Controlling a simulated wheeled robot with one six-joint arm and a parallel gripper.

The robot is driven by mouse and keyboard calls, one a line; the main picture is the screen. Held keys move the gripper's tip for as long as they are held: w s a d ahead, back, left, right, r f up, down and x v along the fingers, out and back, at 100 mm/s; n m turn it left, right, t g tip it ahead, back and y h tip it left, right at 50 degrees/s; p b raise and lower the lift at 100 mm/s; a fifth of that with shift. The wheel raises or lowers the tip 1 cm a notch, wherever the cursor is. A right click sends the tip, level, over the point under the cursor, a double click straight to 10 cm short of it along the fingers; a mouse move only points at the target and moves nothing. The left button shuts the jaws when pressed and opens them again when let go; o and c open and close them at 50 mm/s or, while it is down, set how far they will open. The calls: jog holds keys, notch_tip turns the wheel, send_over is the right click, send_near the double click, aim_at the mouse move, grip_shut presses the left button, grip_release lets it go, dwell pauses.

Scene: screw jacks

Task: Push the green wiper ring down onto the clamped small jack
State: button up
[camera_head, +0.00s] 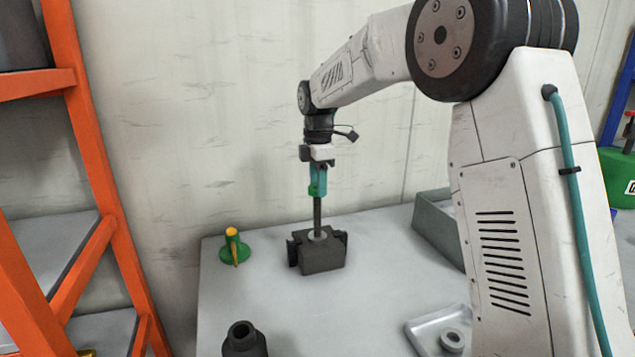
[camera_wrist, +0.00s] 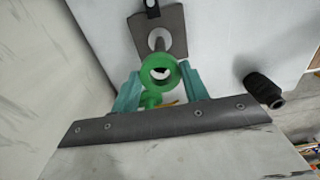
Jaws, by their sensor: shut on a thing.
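The green wiper ring (camera_wrist: 147,74) is held between the teal fingers of my gripper (camera_wrist: 160,80). In the head view my gripper (camera_head: 318,178) points down, with the ring (camera_head: 317,190) at its tips. The small jack (camera_head: 318,216) stands upright as a thin dark rod in the dark vise (camera_head: 322,256). The ring is at the rod's top, well above the vise; I cannot tell whether the rod enters its hole. In the wrist view the jack's pale round collar (camera_wrist: 158,38) shows beyond the ring, on the vise (camera_wrist: 175,22).
A green cone-like piece with a yellow stripe (camera_head: 234,246) stands left of the vise. A black cylinder (camera_head: 243,340) is at the front. A grey tray (camera_head: 424,324) with a ring-shaped part (camera_head: 452,341) and a grey bin (camera_head: 436,222) are at the right. An orange rack (camera_head: 90,150) borders the left.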

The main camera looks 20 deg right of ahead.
jog(key=shift+f, duration=0.1)
send_over(319, 237)
jog(key=w, duration=0.1)
jog(key=shift+f, duration=4.65)
jog(key=shift+f, duration=0.1)
jog(key=shift+f, duration=0.2)
jog(key=shift+s+f, duration=0.25)
jog(key=shift+f, duration=0.55)
jog(key=shift+o, duration=0.3)
jog(key=shift+s+f, duration=0.15)
jog(key=shift+f, duration=0.25)
jog(key=shift+w+r, duration=0.2)
jog(key=shift+r, duration=0.6)
jog(key=shift+w+r, duration=0.2)
jog(key=shift+r, duration=0.55)
jog(key=shift+c, duration=0.3)
jog(key=shift+r, duration=5.9)
